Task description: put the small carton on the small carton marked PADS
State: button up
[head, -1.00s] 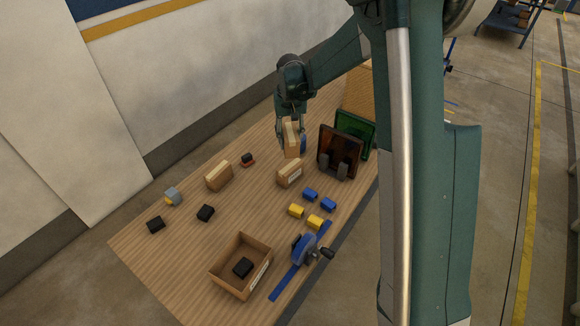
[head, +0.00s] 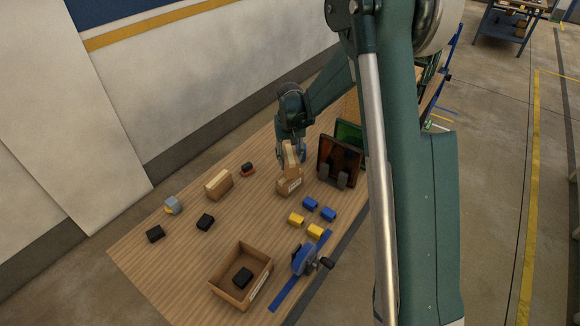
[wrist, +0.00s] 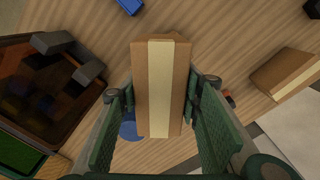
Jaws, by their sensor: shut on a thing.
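The small carton (head: 290,160), brown with a pale tape strip, is held in my gripper (head: 292,142). In the wrist view the carton (wrist: 160,80) sits between the two green finger pads of my gripper (wrist: 161,92), which is shut on it. The other small carton (head: 289,187), with a white label, stands on the table directly below the held one in the head view. The label is too small to read. The held carton is over or against its top; I cannot tell whether they touch. In the wrist view the held carton hides most of what is beneath.
A third taped carton (head: 218,185) stands to the left. Dark brown (head: 338,160) and green (head: 349,133) panels stand upright close on the right. Blue blocks (head: 310,204) and yellow blocks (head: 296,218) lie in front. An open box (head: 262,262) stands near the front edge.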

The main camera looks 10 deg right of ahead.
jog(key=shift+f, duration=0.15)
jog(key=shift+f, duration=1.7)
jog(key=shift+f, duration=0.15)
jog(key=o, duration=1)
notch_tip(320, 180, up, 12)
jog(key=shift+r, duration=0.15)
